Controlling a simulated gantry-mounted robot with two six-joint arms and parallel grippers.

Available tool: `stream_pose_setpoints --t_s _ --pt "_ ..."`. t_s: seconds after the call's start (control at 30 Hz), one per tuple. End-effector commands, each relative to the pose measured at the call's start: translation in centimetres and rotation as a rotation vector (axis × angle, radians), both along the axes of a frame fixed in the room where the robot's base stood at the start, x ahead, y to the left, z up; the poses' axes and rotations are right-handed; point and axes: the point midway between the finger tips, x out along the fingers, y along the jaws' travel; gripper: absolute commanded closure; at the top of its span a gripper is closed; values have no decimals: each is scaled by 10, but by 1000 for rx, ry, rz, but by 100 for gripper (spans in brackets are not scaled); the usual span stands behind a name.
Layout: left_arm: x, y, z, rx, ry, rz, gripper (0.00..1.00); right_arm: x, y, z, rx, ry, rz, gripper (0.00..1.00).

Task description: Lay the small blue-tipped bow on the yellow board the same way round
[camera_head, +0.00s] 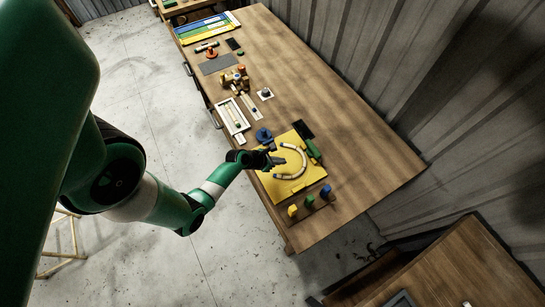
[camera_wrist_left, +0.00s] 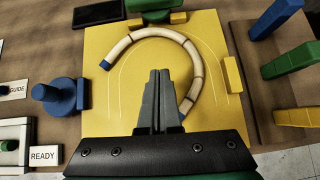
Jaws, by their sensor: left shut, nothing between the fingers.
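The small bow (camera_head: 304,160), a pale jointed arc, lies on the yellow board (camera_head: 282,192). In the left wrist view the bow (camera_wrist_left: 155,33) has one blue tip at its left end and another at its lower right, beside my fingers. A thin pale arch outline shows on the board (camera_wrist_left: 105,105), and the bow sits at a turned angle to it. My left gripper (camera_head: 280,160) is shut and empty. Its fingers (camera_wrist_left: 160,72) show inside the bow's curve; whether they touch the board I cannot tell. My right gripper is not in view.
A blue round peg piece (camera_wrist_left: 58,93) stands left of the board. Yellow blocks edge the board, with a green block (camera_head: 313,148) and a black pad behind. Several coloured posts (camera_head: 310,200) stand at the near end. A white tray (camera_head: 232,116) lies farther along; the table's right side is clear.

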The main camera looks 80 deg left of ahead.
Motion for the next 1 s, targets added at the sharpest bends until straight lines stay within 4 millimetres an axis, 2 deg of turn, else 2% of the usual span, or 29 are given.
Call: stream_pose_setpoints --t_s 0.03,0.1,0.37,0.87,0.93,1.0 --pt "-9 -3 13 0 0 4 100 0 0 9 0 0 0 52" --pt "-18 -6 21 -1 0 4 100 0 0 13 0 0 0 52" --pt "-30 -11 31 1 0 -1 100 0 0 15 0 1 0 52" --pt "-29 -11 31 0 1 -1 100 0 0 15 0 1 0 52" --pt "-25 -16 34 0 0 -21 100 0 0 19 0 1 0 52" --pt "-7 -20 48 19 -12 -70 100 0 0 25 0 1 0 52"
